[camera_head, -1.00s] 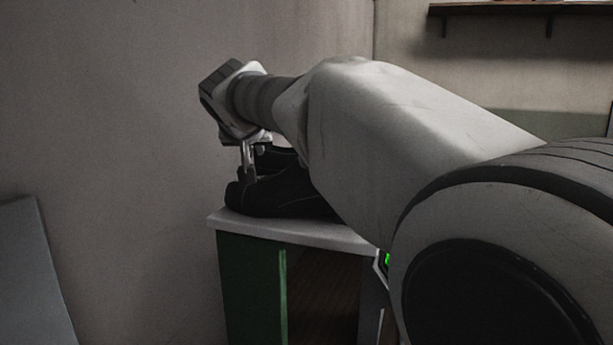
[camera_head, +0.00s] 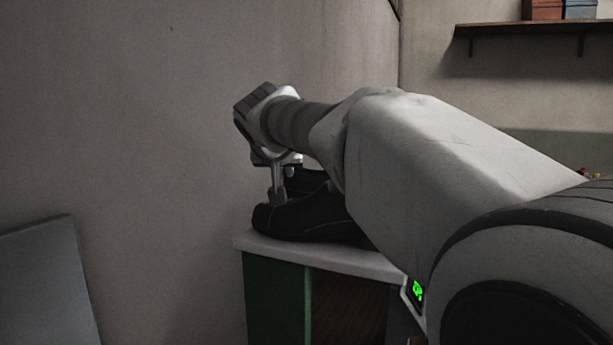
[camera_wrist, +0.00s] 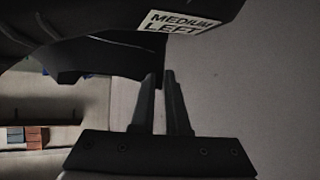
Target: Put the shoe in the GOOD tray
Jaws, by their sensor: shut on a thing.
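The black shoe (camera_head: 305,215) is at the white top of a green-sided cabinet, low over it or touching; I cannot tell which. My gripper (camera_head: 278,192) points down at the shoe and is shut on its upper edge. In the wrist view the shoe (camera_wrist: 110,45) fills the upper left and bears a white "MEDIUM LEFT" label. The gripper fingers (camera_wrist: 162,85) reach its dark edge there. My arm hides the shoe's right end in the head view. No tray marked GOOD shows.
The cabinet (camera_head: 278,300) has a white top and an open dark front. A small green-lit display (camera_head: 418,291) is at its right. A grey panel (camera_head: 45,275) stands at lower left. A wall shelf (camera_head: 540,30) holds boxes at upper right. A plain wall is behind the shoe.

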